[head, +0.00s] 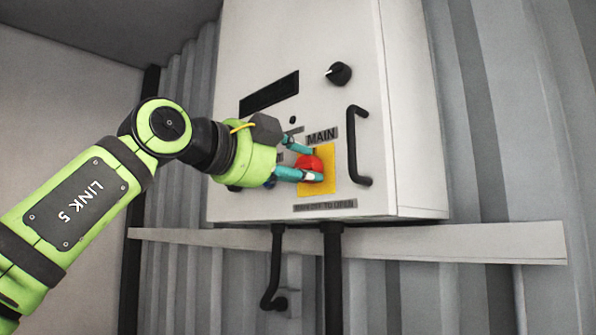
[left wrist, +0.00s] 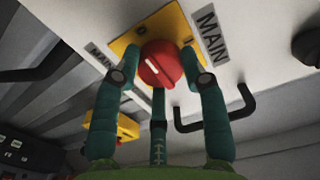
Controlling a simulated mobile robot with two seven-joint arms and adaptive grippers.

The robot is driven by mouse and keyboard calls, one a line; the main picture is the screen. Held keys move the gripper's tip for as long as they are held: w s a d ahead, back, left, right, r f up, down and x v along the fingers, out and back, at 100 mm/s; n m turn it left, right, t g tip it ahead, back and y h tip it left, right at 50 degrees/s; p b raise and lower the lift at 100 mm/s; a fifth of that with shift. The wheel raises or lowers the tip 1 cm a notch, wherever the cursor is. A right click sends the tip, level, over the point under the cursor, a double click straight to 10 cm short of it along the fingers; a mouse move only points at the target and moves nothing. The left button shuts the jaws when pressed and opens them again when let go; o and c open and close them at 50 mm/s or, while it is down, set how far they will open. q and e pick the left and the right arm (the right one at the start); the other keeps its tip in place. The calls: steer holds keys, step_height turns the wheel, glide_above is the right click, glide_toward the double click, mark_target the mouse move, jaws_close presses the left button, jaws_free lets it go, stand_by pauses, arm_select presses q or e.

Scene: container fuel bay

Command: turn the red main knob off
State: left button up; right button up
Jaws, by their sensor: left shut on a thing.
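The red main knob (head: 308,163) sits on a yellow plate (head: 329,178) below the MAIN label on the light grey cabinet's front. My left gripper (head: 311,165) reaches it from the left, its teal fingers shut around it. In the left wrist view the round red knob (left wrist: 161,66) has a white line that slants toward the upper left. Two fingers of my left gripper (left wrist: 162,54) touch its sides and a third lies below it. Marks on the yellow plate (left wrist: 173,22) are small and partly hidden. My right gripper is out of view.
The cabinet (head: 310,40) also carries a black selector knob (head: 339,74), a black door handle (head: 352,150) right of the red knob, and a dark slot (head: 269,94). Black pipes (head: 333,275) run below, past a grey rail (head: 450,243). Corrugated wall stands behind.

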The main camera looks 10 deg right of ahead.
arm_select(q)
steer(key=shift+w+a+r+n, duration=0.1)
steer(key=shift+a+r+n, duration=0.2)
steer(key=shift+n, duration=0.3)
steer(key=o, duration=1.1)
steer(key=shift+w+d, duration=0.1)
steer(key=shift+o, duration=0.2)
steer(key=shift+w+f, duration=0.15)
steer(key=shift+f, duration=0.1)
steer(key=shift+s+a, duration=0.3)
steer(key=shift+s, duration=0.1)
steer(key=v, duration=1.1)
steer(key=shift+w+a, duration=0.15)
steer(key=shift+a, duration=0.05)
